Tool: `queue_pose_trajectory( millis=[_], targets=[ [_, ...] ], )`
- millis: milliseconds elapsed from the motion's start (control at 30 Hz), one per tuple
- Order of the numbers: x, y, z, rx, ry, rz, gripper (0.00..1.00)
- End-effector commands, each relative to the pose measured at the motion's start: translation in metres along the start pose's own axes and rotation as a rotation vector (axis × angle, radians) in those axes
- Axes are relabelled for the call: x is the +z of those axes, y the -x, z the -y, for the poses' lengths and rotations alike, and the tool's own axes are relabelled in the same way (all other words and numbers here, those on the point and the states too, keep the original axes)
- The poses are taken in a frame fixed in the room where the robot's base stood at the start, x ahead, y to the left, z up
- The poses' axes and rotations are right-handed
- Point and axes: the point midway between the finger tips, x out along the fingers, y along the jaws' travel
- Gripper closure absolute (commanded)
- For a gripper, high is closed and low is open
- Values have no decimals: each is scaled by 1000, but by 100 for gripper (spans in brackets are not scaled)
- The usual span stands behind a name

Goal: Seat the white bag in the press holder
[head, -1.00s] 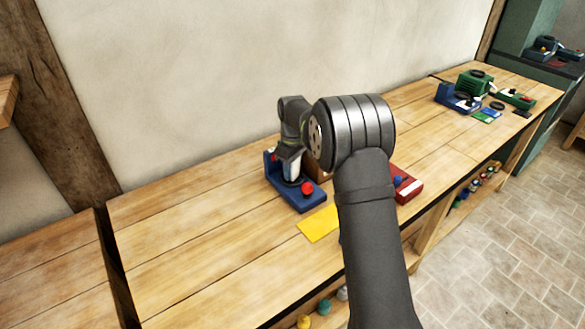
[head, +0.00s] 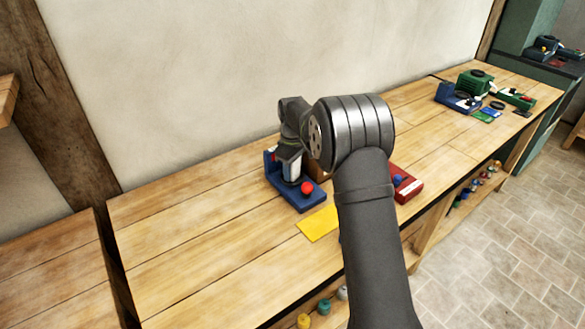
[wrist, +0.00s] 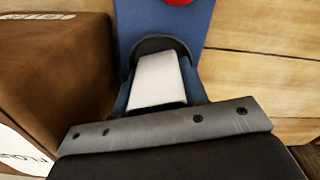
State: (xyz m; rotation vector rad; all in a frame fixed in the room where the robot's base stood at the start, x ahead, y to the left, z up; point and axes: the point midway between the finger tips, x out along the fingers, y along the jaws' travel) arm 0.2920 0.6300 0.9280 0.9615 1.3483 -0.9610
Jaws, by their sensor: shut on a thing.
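The white bag (wrist: 157,80) is in the wrist view, just beyond my gripper's grey edge, its lower end framed by the dark rounded holder (wrist: 163,45) of the blue press (wrist: 165,18). In the head view the white bag (head: 291,172) shows under my gripper (head: 289,157), over the back part of the blue press (head: 310,201). My gripper is shut on the bag. The press's red knob (head: 307,188) is at its front. Whether the bag touches the holder floor is hidden.
A brown box (wrist: 55,70) with lettering stands close to the left in the wrist view. A yellow sheet (head: 318,223) lies before the press. A red device (head: 407,186) sits to the right, partly behind my arm. The bench's left part is clear.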

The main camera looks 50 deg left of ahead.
Motion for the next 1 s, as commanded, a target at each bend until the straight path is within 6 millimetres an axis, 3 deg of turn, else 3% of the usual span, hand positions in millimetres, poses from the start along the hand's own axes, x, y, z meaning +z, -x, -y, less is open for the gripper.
queue_pose_trajectory(
  millis=[300,333,367,567,1000],
  targets=[
    [0,-7,0,0,0,0,85],
    [0,-6,0,0,0,0,54],
    [0,-6,0,0,0,0,51],
    [0,-4,0,0,0,0,51],
    [0,31,0,2,0,-2,51]
  ],
)
